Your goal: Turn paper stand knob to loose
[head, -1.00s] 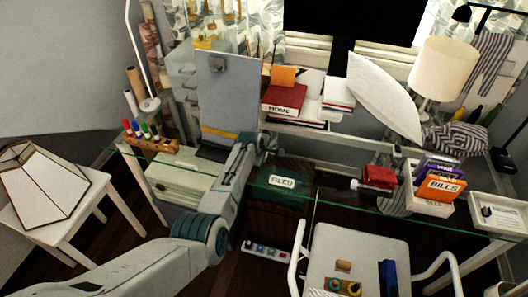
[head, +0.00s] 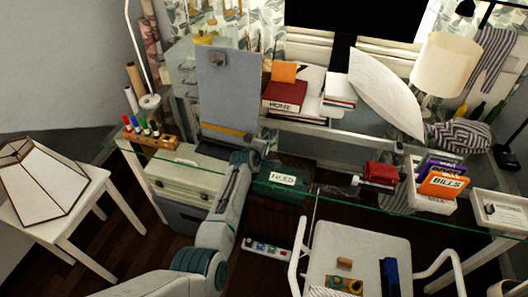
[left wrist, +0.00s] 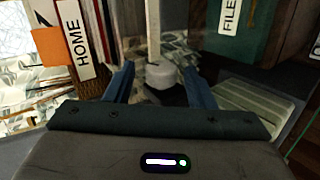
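The grey paper stand (head: 229,88) stands upright on the glass desk in the head view, with a yellow strip low on its face. In the left wrist view a pale round knob (left wrist: 160,74) sits at the foot of a white post (left wrist: 153,30). My left gripper (left wrist: 158,68) is open, with one dark blue finger on each side of the knob. I cannot tell whether either finger touches it. In the head view my left arm reaches to the stand's lower right, and the fingers are hidden there. My right gripper is not in view.
A red HOME book (head: 285,95) lies right of the stand. A pen holder (head: 150,138) stands to its left, and a green FILED box (head: 283,179) is below the glass. A chair (head: 358,258) stands in front of the desk.

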